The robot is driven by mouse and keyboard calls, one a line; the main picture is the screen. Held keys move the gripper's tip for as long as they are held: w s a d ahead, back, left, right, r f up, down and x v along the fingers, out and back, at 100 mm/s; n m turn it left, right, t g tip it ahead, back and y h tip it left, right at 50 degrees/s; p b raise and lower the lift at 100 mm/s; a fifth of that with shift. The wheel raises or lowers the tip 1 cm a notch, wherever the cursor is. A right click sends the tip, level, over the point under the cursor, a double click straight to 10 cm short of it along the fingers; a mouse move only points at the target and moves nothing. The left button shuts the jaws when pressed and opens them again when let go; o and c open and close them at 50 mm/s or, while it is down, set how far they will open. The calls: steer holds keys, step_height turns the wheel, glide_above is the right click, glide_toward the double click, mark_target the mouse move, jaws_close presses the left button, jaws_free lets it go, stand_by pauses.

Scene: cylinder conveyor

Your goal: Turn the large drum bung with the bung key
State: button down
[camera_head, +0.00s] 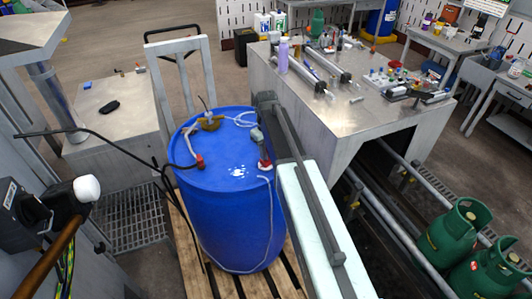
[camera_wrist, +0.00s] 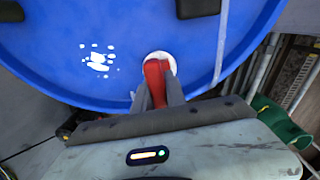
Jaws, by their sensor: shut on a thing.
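The blue drum (camera_head: 225,185) stands upright on a wooden pallet, and its top also fills the upper part of the wrist view (camera_wrist: 60,50). A white round bung (camera_wrist: 171,60) sits near the drum's rim. My gripper (camera_wrist: 157,90) is shut on the red bung key (camera_wrist: 154,72). The key's far end overlaps the bung; whether it is fully seated cannot be told. In the head view the red key (camera_head: 265,165) shows small at the drum's right edge, with my arm hiding most of the gripper.
A brass fitting (camera_head: 211,123) and a red-ended hose (camera_head: 200,162) are on the drum top. A dark fitting (camera_wrist: 197,7) stands beyond the bung. A metal bench (camera_head: 345,115) is close on the right. Green gas cylinders (camera_head: 455,235) stand lower right.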

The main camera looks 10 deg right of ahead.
steer(key=shift+r+p, duration=2.15)
steer(key=shift+r, duration=0.1)
